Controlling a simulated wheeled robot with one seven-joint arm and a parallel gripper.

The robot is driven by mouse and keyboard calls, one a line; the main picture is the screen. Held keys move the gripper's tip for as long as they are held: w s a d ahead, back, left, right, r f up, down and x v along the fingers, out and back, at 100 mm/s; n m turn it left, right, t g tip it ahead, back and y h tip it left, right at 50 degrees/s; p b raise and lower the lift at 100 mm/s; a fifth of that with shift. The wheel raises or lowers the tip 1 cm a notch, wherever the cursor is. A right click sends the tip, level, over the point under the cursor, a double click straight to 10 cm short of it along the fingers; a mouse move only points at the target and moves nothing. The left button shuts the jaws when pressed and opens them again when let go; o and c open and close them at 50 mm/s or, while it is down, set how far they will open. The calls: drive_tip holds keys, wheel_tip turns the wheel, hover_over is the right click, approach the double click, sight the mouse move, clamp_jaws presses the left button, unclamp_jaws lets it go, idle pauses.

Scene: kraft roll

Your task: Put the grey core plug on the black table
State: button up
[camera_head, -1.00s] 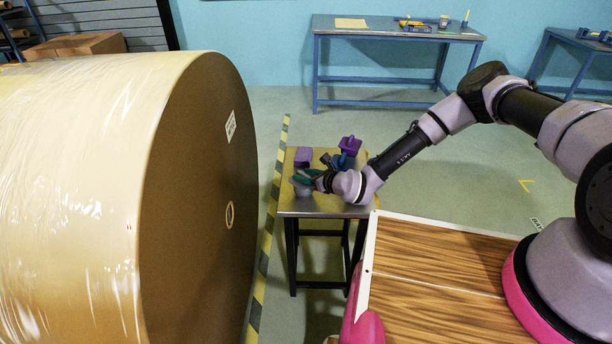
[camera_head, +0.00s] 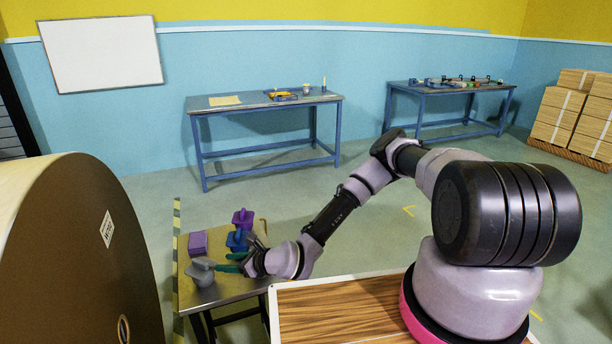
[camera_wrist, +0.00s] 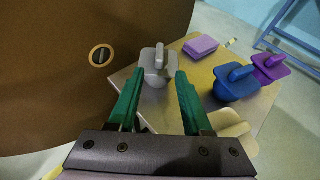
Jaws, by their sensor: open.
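The grey core plug (camera_head: 201,272) stands at the left front part of the small table with black legs (camera_head: 232,290). In the wrist view the grey plug (camera_wrist: 155,66) shows its handle upward, between and just beyond my fingertips. My gripper (camera_wrist: 156,78) has green fingers, spread apart, with one on each side of the plug in the picture. I see no clear contact between fingers and plug. In the head view my gripper (camera_head: 230,263) is low over the table, right beside the plug.
On the same table are a purple block (camera_head: 198,243), a blue plug (camera_head: 238,240), a purple plug (camera_head: 243,218) and a cream plug (camera_wrist: 234,128), partly hidden by my gripper. The big brown roll (camera_head: 75,260) stands close on the left. Blue tables (camera_head: 265,105) stand farther back.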

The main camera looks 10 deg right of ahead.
drive_tip(key=w+d+r+n+g+h, duration=0.2)
drive_tip(key=w+d+r+n, duration=0.25)
drive_tip(key=d+n, duration=0.2)
drive_tip(key=w+d+r+n+g+h, duration=0.1)
drive_tip(key=w+d+r+n+h, duration=0.3)
drive_tip(key=d, duration=0.4)
drive_tip(key=d+r+n+h, duration=0.1)
drive_tip(key=d+r+n, duration=0.1)
drive_tip(key=d+r, duration=0.45)
drive_tip(key=s+d+r+n+t+h, duration=0.15)
drive_tip(key=d+r, duration=0.25)
drive_tip(key=r, duration=0.6)
drive_tip(key=d+r+n+h, duration=0.25)
drive_tip(key=d+r, duration=0.35)
drive_tip(key=r, duration=0.3)
drive_tip(key=s+d+r+n, duration=0.2)
drive_tip(key=s+r, duration=0.7)
drive_tip(key=s, duration=0.1)
drive_tip(key=s+d+r+n+t+y, duration=0.1)
drive_tip(key=s+d+r+n, duration=0.1)
drive_tip(key=s+r, duration=0.8)
drive_tip(key=shift+s+d, duration=0.25)
drive_tip(key=shift+d, duration=0.4)
